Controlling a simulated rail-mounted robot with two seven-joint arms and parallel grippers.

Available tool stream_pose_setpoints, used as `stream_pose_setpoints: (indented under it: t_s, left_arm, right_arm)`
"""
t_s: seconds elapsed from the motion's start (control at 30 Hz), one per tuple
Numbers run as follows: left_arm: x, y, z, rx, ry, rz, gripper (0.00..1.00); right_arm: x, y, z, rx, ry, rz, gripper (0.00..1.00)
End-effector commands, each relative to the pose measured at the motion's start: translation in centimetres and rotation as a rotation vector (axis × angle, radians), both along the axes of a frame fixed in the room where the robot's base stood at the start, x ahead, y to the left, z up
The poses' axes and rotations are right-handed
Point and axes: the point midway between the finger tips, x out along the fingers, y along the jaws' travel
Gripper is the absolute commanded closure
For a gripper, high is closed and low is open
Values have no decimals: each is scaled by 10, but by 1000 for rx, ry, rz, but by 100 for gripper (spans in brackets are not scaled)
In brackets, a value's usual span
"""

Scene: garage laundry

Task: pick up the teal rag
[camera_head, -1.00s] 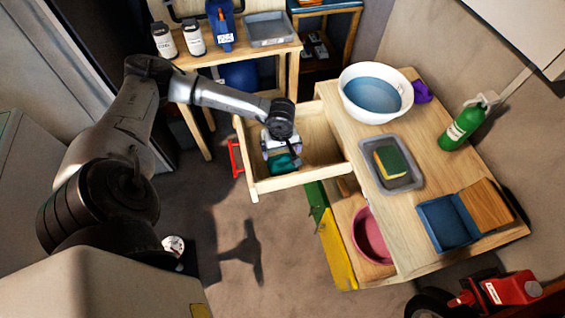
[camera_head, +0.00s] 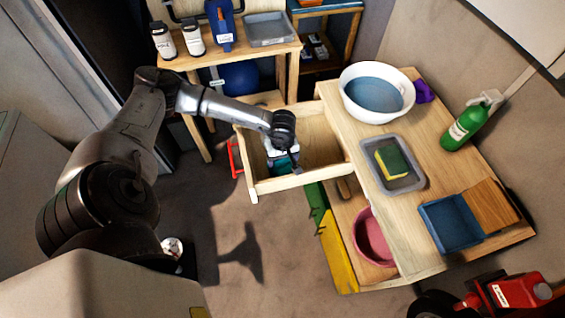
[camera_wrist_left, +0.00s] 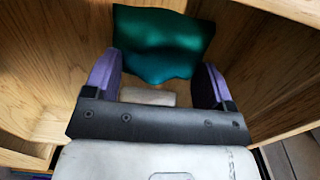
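The teal rag (camera_head: 283,167) lies in the open wooden drawer (camera_head: 313,176), mostly hidden by my left gripper in the head view. In the left wrist view the rag (camera_wrist_left: 160,45) is a smooth dark-teal piece just beyond the purple fingertips. My left gripper (camera_head: 286,168) reaches down inside the drawer. Its two fingers are wide apart in the left wrist view (camera_wrist_left: 158,80), one toward each side of the rag, with no visible grip on it. My right gripper is in neither view.
Drawer walls stand close around my left gripper. The workbench (camera_head: 335,112) to the right holds a white basin (camera_head: 349,103), a grey tray (camera_head: 416,178) with a sponge, a green spray bottle (camera_head: 463,131) and a blue bin (camera_head: 449,222). A pink tub (camera_head: 372,240) sits below.

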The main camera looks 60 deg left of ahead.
Motion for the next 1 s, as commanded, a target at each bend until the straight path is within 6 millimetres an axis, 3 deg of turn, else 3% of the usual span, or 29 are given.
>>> stream_pose_setpoints:
  t_s: [0.27, 0.53, 1.0]
  left_arm:
    - [0, 0, 0, 0, 0, 0, 49]
    - [0, 0, 4, 1, -1, 0, 50]
    - [1, 1, 78, 3, -2, 0, 50]
  right_arm:
    - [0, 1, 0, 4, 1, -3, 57]
    - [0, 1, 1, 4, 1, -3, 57]
    - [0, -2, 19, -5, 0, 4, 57]
